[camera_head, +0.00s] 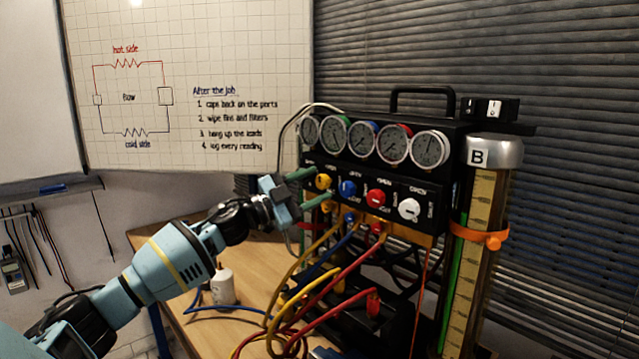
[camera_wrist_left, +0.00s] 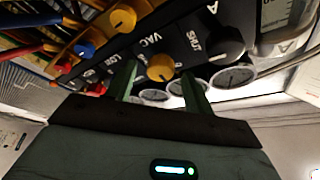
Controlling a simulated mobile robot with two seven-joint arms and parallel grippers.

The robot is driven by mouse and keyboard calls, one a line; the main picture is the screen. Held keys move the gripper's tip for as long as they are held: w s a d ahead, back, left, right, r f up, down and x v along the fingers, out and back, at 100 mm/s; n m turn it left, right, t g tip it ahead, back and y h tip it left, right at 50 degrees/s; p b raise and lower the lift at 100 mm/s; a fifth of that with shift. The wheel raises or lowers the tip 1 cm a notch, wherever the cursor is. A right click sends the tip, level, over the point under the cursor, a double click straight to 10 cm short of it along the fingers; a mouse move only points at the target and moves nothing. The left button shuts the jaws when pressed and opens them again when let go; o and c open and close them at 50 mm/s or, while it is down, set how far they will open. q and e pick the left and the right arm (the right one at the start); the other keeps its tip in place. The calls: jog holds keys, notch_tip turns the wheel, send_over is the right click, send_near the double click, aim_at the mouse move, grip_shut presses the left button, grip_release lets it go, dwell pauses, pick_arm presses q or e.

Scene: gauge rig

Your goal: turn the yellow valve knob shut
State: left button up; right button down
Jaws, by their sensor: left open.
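In the left wrist view the fingers (camera_wrist_left: 160,76) stand on either side of the knob. I cannot tell whether they touch it. My right gripper is not in view.
A blue knob (camera_head: 348,188), a red knob (camera_head: 376,198) and a white knob (camera_head: 409,209) sit to the right, below several gauges (camera_head: 362,139). Coloured hoses (camera_head: 330,290) hang below. A white bottle (camera_head: 223,286) stands on the wooden table (camera_head: 255,250). A black knob (camera_wrist_left: 226,45) is nearby.

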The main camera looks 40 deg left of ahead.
pick_arm(q)
jog(key=shift+x, duration=1.05)
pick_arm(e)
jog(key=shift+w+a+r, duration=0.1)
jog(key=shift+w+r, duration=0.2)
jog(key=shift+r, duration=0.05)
pick_arm(q)
jog(key=c, duration=1)
jog(key=shift+o, duration=0.2)
